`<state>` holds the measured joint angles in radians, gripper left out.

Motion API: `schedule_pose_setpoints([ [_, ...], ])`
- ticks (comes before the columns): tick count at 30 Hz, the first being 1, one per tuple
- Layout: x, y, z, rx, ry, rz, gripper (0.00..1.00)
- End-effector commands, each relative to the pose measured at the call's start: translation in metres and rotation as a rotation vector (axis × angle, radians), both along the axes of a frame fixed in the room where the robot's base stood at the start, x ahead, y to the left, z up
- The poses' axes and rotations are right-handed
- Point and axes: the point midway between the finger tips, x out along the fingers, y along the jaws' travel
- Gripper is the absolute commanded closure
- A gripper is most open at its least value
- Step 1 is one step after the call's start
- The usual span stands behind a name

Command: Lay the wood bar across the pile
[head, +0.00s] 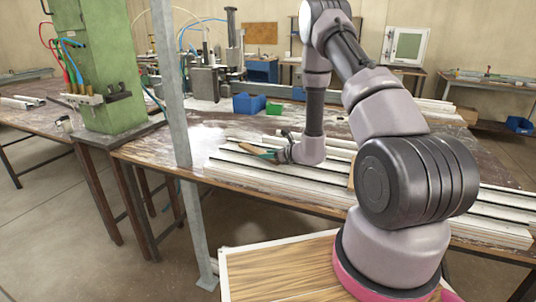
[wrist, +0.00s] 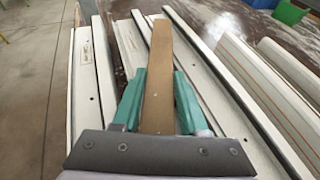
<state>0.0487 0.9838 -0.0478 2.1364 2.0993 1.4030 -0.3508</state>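The wood bar (wrist: 158,60) is a flat brown strip between the teal fingers of my gripper (wrist: 158,82) in the wrist view. Both fingers lie close along its sides, and its far end points away from me. In the head view, the wood bar (head: 254,149) shows at my gripper (head: 268,155), over the left part of the pile of long white profiles (head: 240,172). The bar runs roughly along the profiles (wrist: 85,85) beneath it in the wrist view. Whether it touches them is hard to tell. My gripper hides its near end.
A small tan piece (head: 351,176) shows on the pile beside my arm. Blue bins (head: 249,103) and a green bin (head: 274,109) stand behind the pile. A grey post (head: 176,90) rises at the table's front edge, and a green machine column (head: 98,65) stands left.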

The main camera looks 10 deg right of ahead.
Motion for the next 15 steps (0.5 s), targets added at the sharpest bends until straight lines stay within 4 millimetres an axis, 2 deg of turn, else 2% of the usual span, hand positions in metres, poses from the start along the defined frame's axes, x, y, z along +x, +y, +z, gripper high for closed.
schedule_pose_setpoints([
  [1,0.0001,0.0001,0.0004,0.0,0.0,0.0,0.38],
  [2,0.0001,0.0001,0.0004,0.0,0.0,0.0,0.27],
  [3,0.0001,0.0001,0.0004,0.0,0.0,0.0,0.22],
  [11,-0.0002,-0.0001,0.0003,0.0,0.0,0.0,0.22],
  [15,-0.0066,-0.0048,0.0031,0.0,0.001,-0.002,0.22],
])
